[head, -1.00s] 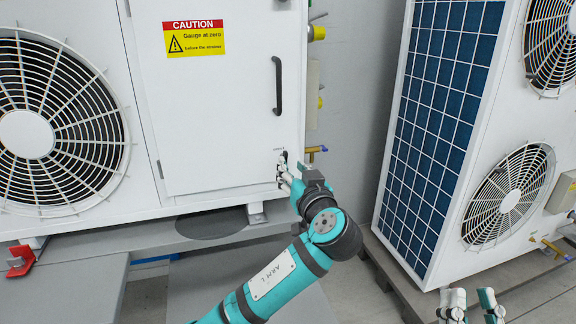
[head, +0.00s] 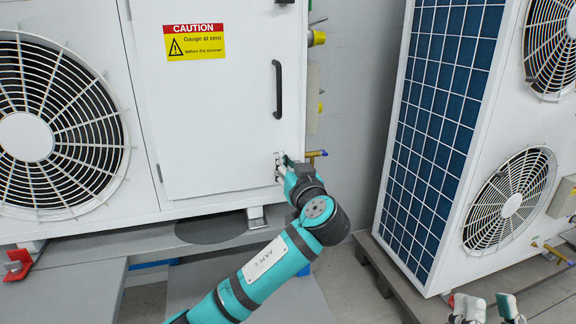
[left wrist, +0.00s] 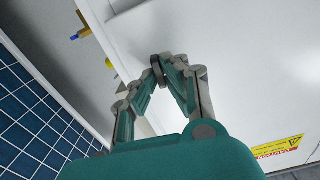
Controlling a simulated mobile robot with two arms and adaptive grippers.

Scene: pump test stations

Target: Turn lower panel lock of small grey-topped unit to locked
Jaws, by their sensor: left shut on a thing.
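The lower panel lock sits near the lower right corner of the white panel door (head: 220,120), and my left gripper (head: 279,165) covers it in the head view. In the left wrist view, my left gripper (left wrist: 160,68) has its fingertips together on a small dark piece at the panel face, which looks like the lock's handle. The lock's mark and exact angle are hidden. My right gripper (head: 487,308) is at the bottom right edge of the head view, with its fingers apart and nothing seen between them.
A black door handle (head: 278,89) and a caution label (head: 194,41) are on the door. A brass valve (head: 316,154) sticks out just right of my left gripper. A tall white unit with a blue grille (head: 437,130) stands to the right. A red clamp (head: 18,264) is at lower left.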

